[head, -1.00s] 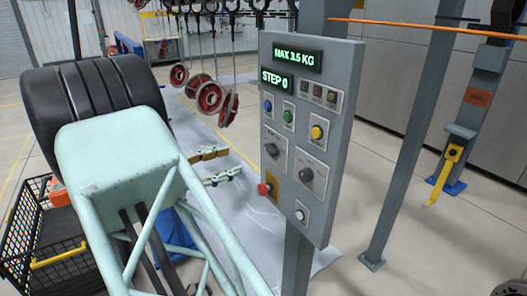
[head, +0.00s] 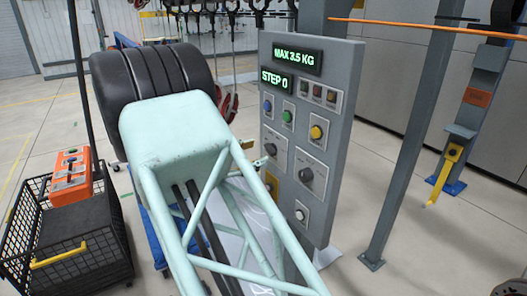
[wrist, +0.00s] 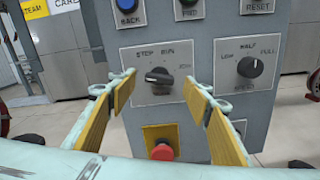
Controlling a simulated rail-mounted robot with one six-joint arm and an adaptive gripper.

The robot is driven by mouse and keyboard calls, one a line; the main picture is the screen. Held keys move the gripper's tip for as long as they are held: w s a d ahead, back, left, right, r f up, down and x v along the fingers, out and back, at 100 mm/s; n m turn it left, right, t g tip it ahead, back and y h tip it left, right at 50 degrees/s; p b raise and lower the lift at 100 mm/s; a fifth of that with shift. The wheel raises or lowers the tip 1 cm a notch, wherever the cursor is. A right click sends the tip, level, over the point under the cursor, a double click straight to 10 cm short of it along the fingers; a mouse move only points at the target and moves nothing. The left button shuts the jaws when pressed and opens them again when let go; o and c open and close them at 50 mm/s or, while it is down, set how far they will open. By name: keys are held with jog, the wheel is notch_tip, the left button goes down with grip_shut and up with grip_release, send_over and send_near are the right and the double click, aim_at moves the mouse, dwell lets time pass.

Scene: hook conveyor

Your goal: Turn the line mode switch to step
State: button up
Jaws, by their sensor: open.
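The line mode switch (wrist: 159,77) is a black rotary knob on a light plate marked STEP, RUN and JOG. Its handle lies nearly level; which mark it points to is hard to tell. In the head view the switch (head: 271,149) shows just past my arm's edge. My gripper (wrist: 160,86) is open, with yellow-padded fingers either side of the knob in the wrist view. The remaining gap to the knob is unclear. In the head view my arm mostly hides the gripper. The grey control panel (head: 338,110) displays "MAX 3.5 KG" and "STEP 0".
A second knob (wrist: 250,67), marked HALF and FULL, sits right of the switch. A red stop button (wrist: 161,152) lies below it, between the fingers in the picture. Blue (wrist: 128,4) and green buttons are above. A wire basket (head: 70,235) stands at left.

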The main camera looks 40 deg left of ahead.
aim_at(267, 149)
jog(key=shift+x, duration=2.1)
jog(key=c, duration=0.8)
